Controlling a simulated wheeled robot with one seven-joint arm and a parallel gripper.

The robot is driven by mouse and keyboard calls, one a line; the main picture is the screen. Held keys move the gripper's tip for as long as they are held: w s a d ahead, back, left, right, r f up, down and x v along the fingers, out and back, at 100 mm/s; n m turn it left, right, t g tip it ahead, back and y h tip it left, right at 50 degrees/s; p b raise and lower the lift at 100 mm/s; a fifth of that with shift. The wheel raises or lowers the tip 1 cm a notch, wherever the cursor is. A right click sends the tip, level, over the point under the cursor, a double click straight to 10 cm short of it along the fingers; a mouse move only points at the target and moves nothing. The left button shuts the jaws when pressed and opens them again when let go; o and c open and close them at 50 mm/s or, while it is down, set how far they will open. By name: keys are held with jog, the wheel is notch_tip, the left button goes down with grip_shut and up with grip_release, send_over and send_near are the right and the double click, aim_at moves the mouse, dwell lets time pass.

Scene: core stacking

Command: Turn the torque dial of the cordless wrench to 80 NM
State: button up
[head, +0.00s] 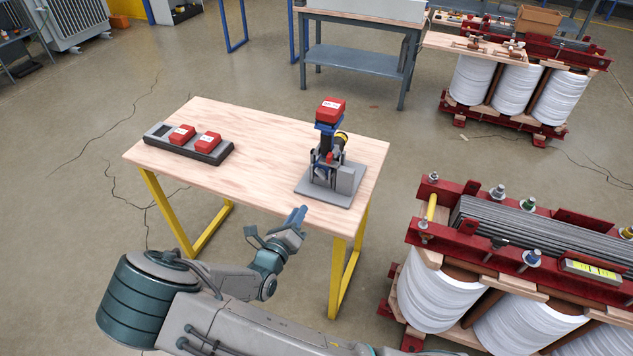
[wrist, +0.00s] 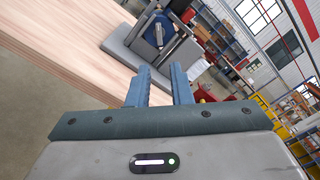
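The cordless wrench (head: 327,140) stands upright in a grey holder at the right end of the wooden table, with a red battery (head: 331,109) on top, a blue and black body and a yellow ring at its side. Its torque dial cannot be made out at this size. In the wrist view the wrench's blue and dark part (wrist: 158,30) shows on the grey base plate (wrist: 122,52), cut off by the top edge. My gripper (head: 301,215) is in front of the table's near edge, apart from the wrench. In the wrist view its two blue fingers (wrist: 160,82) are apart with nothing between them.
A dark charger tray (head: 216,157) with two red batteries (head: 182,134) lies at the table's left end. The wooden tabletop (head: 255,150) between is clear. A red-framed transformer core (head: 440,262) with white coils stands close at the right. A grey workbench (head: 355,62) stands behind.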

aim_at(320, 176)
jog(key=p+x, duration=0.1)
jog(key=x, duration=1.2)
jog(key=shift+w+f+p, duration=0.1)
jog(key=shift+w+p, duration=0.2)
grip_shut()
